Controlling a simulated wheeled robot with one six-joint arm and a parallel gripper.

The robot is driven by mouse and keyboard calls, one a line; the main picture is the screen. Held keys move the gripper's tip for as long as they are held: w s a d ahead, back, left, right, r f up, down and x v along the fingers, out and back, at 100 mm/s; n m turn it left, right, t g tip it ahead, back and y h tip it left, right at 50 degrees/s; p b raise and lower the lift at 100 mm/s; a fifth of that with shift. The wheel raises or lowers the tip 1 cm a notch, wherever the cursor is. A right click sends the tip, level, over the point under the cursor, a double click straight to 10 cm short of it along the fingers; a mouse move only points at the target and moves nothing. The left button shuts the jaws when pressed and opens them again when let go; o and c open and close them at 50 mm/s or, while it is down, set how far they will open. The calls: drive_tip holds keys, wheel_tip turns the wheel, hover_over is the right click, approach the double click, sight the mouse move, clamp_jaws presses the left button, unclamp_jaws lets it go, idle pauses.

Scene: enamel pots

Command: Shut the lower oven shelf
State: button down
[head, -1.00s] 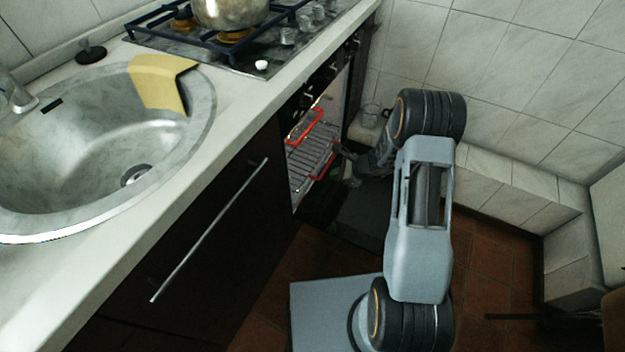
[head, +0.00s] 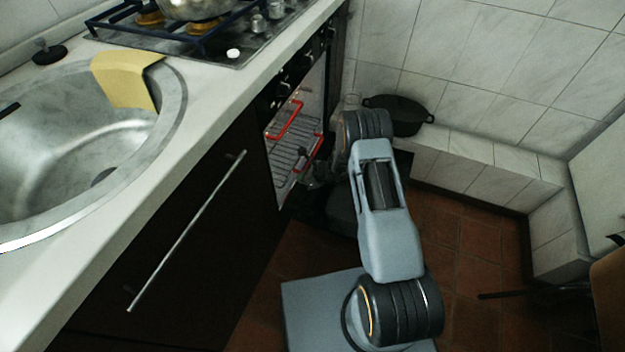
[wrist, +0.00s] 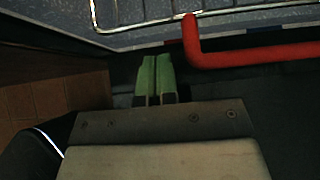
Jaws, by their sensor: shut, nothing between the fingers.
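The oven (head: 320,85) is open at the front. Inside is a wire shelf (head: 284,158), with an upper red handle (head: 284,124) and a lower red handle (head: 317,147) showing in the head view. My gripper (wrist: 155,80) has its green fingers together with nothing between them. In the wrist view the fingertips are just short of a wire rack (wrist: 150,20), to the left of a red handle's bent end (wrist: 250,57). I cannot tell whether they touch anything. In the head view my arm partly hides the area around the oven's front.
The counter with sink (head: 60,160) and the cabinet handle (head: 185,232) are on the left. Open tiled floor (head: 470,245) lies to the right.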

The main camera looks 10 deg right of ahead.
sight(285, 174)
drive_tip(key=shift+w+a+r, duration=0.1)
drive_tip(key=shift+w+a, duration=0.3)
drive_tip(key=shift+a, duration=0.2)
drive_tip(key=shift+w+a, duration=0.35)
drive_tip(key=shift+a, duration=0.2)
drive_tip(key=shift+w+a+b, duration=0.35)
drive_tip(key=shift+a+b, duration=0.1)
drive_tip(key=shift+a, duration=0.1)
drive_tip(key=shift+w+a+b, duration=0.35)
drive_tip(key=shift+a+b, duration=0.05)
drive_tip(key=shift+a, duration=0.15)
drive_tip(key=shift+w+a, duration=0.2)
drive_tip(key=shift+a, duration=0.15)
drive_tip(key=shift+d, duration=0.1)
